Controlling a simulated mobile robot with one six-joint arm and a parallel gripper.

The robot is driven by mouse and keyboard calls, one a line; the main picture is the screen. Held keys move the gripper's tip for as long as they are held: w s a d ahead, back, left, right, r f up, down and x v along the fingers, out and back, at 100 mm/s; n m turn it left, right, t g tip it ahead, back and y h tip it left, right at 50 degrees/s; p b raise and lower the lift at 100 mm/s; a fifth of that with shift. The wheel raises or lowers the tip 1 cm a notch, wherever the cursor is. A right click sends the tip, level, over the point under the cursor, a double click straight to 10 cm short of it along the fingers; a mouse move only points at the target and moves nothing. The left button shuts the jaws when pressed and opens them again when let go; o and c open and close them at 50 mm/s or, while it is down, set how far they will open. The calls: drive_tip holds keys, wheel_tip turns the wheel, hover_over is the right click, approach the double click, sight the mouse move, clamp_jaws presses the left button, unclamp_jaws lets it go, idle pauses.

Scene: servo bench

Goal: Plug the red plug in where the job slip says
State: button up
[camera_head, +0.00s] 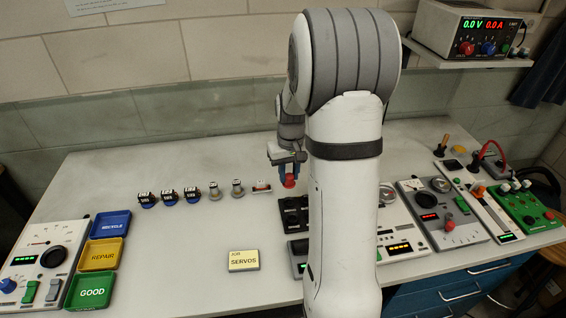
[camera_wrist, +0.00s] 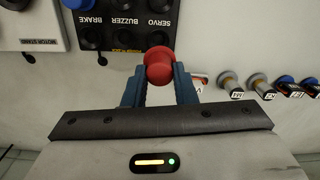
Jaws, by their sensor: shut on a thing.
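My gripper (camera_wrist: 159,80) is shut on the red plug (camera_wrist: 159,66), one blue finger on each side. The head view also shows the gripper (camera_head: 288,168) above the bench with the plug (camera_head: 289,182) at its lower end. The black socket panel (camera_wrist: 112,22) shows upside down in the wrist view, with sockets labelled SERVO, BUZZER and BRAKE. The plug is beside the panel's edge near the SERVO column; whether it touches is unclear. In the head view the panel (camera_head: 290,215) is partly hidden by my arm.
Several servos and small cylinders (camera_head: 190,196) stand in a row left of the gripper. Blue, yellow and green trays (camera_head: 84,290) and a meter (camera_head: 42,262) are at the left. Several instruments (camera_head: 450,225) fill the right. The bench's left middle (camera_head: 175,240) is clear.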

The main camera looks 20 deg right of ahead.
sight(289, 186)
drive_tip(key=shift+f+b, duration=1.8)
drive_tip(key=shift+f, duration=0.8)
drive_tip(key=shift+f+b, duration=0.9)
drive_tip(key=shift+f, duration=0.1)
idle(1.3)
drive_tip(key=o, duration=1.1)
drive_tip(key=shift+s, duration=0.1)
drive_tip(key=shift+r+p, duration=1.75)
drive_tip(key=shift+r, duration=0.8)
drive_tip(key=shift+r+p, duration=1.35)
drive_tip(key=shift+r, duration=0.6)
